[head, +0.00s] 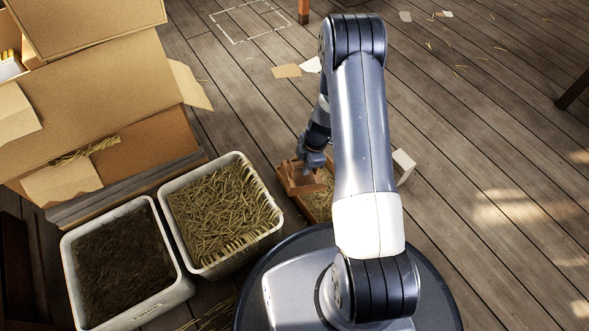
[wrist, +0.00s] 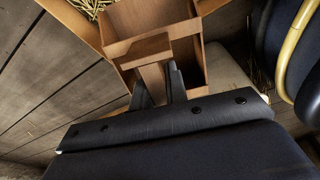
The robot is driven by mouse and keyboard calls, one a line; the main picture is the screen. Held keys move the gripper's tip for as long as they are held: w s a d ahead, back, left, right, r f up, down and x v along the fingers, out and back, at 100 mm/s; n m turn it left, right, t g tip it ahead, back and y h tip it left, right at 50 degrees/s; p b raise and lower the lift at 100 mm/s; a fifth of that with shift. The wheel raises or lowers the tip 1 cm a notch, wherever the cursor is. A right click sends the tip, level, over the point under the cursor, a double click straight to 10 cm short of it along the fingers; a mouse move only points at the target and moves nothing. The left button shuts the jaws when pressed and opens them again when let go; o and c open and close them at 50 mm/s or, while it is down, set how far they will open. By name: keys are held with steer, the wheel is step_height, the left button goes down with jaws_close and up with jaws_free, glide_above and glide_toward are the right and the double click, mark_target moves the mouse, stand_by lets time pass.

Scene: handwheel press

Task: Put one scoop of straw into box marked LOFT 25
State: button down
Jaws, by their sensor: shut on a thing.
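My gripper (head: 314,160) points down just left of my arm's upper link. It is shut on the handle of a small wooden scoop (head: 297,181), which also shows in the wrist view (wrist: 150,18) with the handle between the fingers (wrist: 158,88). I see no straw in the visible part of the scoop; part of its inside is hidden. The scoop is over or at a low wooden box (head: 318,218) with some straw in it, partly hidden by my arm. A white bin full of straw (head: 163,192) stands left of it. No LOFT 25 mark is readable.
A white bin of dark material (head: 66,250) stands left of the straw bin. Large cardboard boxes (head: 110,70) fill the upper left. A small white block (head: 404,160) is right of my arm. The plank floor on the right is mostly clear.

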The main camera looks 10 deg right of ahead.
mark_target(300, 163)
steer(key=shift+a+r+h+p, duration=0.3)
steer(key=shift+r+p, duration=0.2)
steer(key=shift+p, duration=0.5)
steer(key=shift+a+r+h+p, duration=0.3)
steer(key=shift+r+p, duration=0.2)
steer(key=shift+p, duration=0.45)
steer(key=shift+a+r+h+p, duration=0.35)
steer(key=shift+a+h, duration=0.05)
steer(key=shift+h, duration=0.2)
